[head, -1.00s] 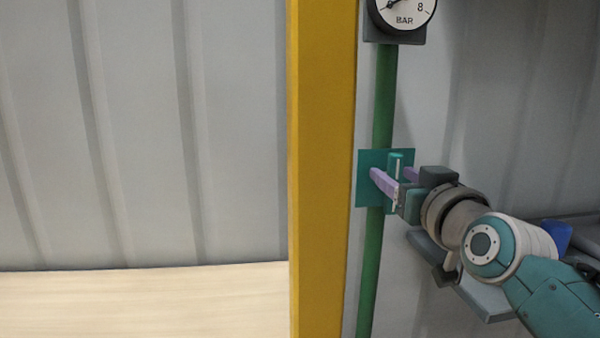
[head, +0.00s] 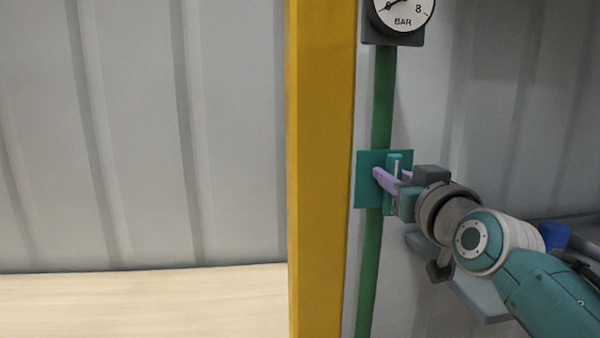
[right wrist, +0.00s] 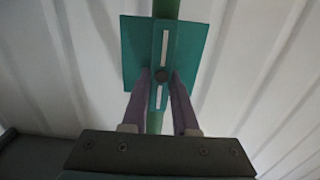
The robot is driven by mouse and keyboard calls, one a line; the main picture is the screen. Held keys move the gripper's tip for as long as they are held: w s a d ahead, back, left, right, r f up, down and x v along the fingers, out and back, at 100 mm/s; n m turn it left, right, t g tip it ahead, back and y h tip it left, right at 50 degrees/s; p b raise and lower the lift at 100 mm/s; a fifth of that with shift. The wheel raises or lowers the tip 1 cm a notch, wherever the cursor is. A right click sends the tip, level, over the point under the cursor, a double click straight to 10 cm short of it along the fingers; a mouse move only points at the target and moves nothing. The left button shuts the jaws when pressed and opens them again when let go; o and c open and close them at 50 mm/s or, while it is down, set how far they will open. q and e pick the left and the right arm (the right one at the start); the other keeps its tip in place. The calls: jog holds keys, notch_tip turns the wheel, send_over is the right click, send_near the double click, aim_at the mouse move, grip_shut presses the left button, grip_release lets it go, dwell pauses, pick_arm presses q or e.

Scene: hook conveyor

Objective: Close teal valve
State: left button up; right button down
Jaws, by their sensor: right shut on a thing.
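The teal valve has a square teal plate (head: 366,190) mounted on a green vertical pipe. Its teal handle (head: 393,163), a bar with a pale stripe, stands upright along the pipe. In the right wrist view the handle (right wrist: 164,45) also runs along the pipe, with a dark pivot at its middle. My right gripper (head: 390,178) reaches in from the right, its purple fingers on either side of the handle. In the right wrist view the fingers (right wrist: 162,85) close on the handle's lower half near the pivot. My left gripper is not in view.
A pressure gauge (head: 402,12) sits on the pipe above the valve. A yellow post (head: 320,170) stands just left of the pipe. A grey shelf (head: 470,290) with a blue object (head: 554,236) lies below right, behind my right arm. Corrugated wall fills the back.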

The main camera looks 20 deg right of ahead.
dwell(0.5)
jog(key=shift+m, duration=0.4)
jog(key=m, duration=0.1)
jog(key=m+p, duration=0.1)
jog(key=m, duration=0.1)
jog(key=shift+d, duration=0.25)
jog(key=m, duration=0.4)
jog(key=shift+s+d+f+m, duration=0.1)
jog(key=shift+d+f+m, duration=0.1)
jog(key=shift+d+m, duration=0.1)
jog(key=m, duration=0.6)
jog(key=f+m, duration=0.1)
jog(key=m, duration=0.2)
jog(key=shift+d+b, duration=0.2)
jog(key=shift+b, duration=0.1)
jog(key=shift+m, duration=0.4)
